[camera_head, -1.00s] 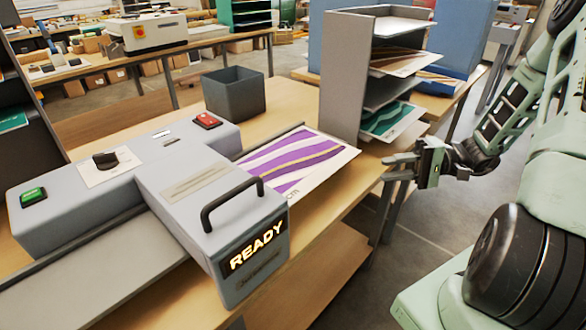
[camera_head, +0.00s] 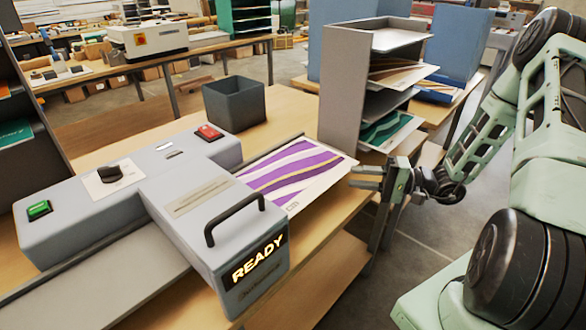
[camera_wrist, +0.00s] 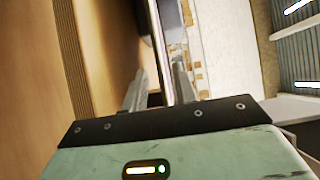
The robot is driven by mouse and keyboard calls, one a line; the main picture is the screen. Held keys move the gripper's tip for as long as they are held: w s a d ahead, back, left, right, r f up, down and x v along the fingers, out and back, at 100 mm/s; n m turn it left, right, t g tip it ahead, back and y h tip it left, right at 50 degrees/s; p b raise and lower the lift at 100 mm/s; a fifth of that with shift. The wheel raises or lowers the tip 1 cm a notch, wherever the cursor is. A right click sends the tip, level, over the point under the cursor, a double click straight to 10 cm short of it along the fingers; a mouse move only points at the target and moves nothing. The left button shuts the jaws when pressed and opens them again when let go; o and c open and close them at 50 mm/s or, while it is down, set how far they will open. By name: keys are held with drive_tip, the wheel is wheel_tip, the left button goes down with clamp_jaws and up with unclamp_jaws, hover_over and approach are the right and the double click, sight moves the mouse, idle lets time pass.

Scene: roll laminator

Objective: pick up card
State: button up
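The card (camera_head: 298,168), white with purple and gold wavy stripes, lies flat at the far side of the laminator (camera_head: 150,185). Its right edge reaches the table's edge. My gripper (camera_head: 354,177) is open beside the card's right corner, with its fingers pointing left toward it. In the wrist view my gripper (camera_wrist: 158,85) has its two fingers apart. A thin edge-on strip, which looks like the card (camera_wrist: 158,40), runs between them. I cannot tell whether either finger touches it. The laminator's panel reads READY.
A grey shelf rack (camera_head: 345,85) with several sheets stands just behind the card, close to my gripper. A dark open bin (camera_head: 235,100) stands behind the laminator. The wooden table (camera_head: 325,225) has a lower shelf. Floor to the right of the table is open.

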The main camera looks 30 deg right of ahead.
sight(339, 173)
drive_tip(key=p+x, duration=0.2)
drive_tip(key=x, duration=0.3)
drive_tip(key=shift+w+d+r, duration=0.1)
drive_tip(key=shift+r, duration=0.05)
drive_tip(key=shift+w+a, duration=0.2)
drive_tip(key=shift+a, duration=0.05)
clamp_jaws()
